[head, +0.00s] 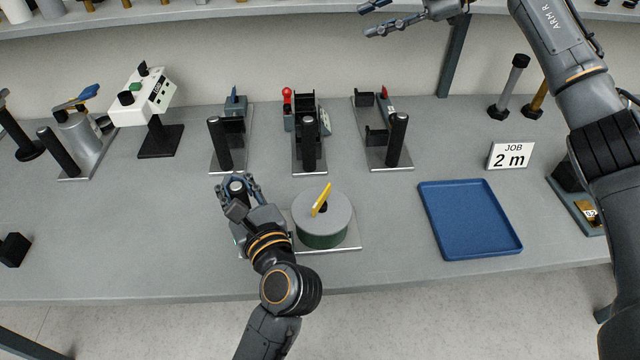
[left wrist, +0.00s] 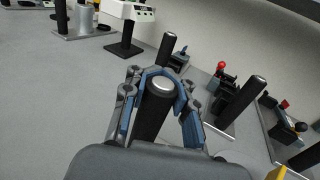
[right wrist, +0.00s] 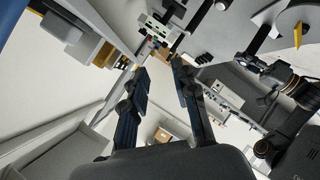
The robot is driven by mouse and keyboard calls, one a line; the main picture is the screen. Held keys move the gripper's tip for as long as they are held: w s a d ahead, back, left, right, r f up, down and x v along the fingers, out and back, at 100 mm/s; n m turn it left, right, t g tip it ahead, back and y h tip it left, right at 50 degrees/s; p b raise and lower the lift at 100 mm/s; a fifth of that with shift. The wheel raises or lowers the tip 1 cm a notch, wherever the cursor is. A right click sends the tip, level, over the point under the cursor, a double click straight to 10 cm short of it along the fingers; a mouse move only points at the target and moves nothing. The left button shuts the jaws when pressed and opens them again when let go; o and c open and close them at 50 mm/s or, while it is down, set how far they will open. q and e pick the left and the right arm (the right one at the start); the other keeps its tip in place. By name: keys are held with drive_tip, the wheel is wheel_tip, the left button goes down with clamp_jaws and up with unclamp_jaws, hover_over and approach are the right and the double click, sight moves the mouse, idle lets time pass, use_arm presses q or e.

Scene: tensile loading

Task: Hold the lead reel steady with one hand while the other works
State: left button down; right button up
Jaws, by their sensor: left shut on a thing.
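The lead reel (head: 322,212) is a grey round disc over a dark green drum, with a yellow bar slanting across its top. It sits on a flat metal plate (head: 345,245) near the table's front. My left gripper (head: 238,183) is left of the reel, shut around an upright black post with a silver top; the post (left wrist: 155,112) also shows between the fingers in the left wrist view. The post's foot is hidden by the gripper. My right gripper (head: 367,20) is open and empty, high up near the back shelf; its spread fingers (right wrist: 160,75) show in the right wrist view.
Three plate-mounted fixtures with black posts (head: 222,145) (head: 308,145) (head: 397,142) stand behind the reel. A blue tray (head: 470,250) lies empty at right, before a "JOB 2 m" sign (head: 510,156). A white control box (head: 143,98) stands at back left. The front left table is mostly clear.

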drive_tip(key=s+a+f+n+g+h, duration=0.2)
drive_tip(key=s+a+f+g+h, duration=0.15)
drive_tip(key=s+a+f, duration=0.35)
drive_tip(key=n+g+h, duration=0.2)
drive_tip(key=g+h, duration=0.2)
drive_tip(key=h, duration=0.2)
approach(322, 202)
drive_tip(key=x, duration=0.7)
drive_tip(key=shift+w+a+f, duration=0.2)
drive_tip(key=shift+w+a, duration=0.1)
drive_tip(key=shift+a, duration=0.1)
drive_tip(key=shift+c, duration=0.5)
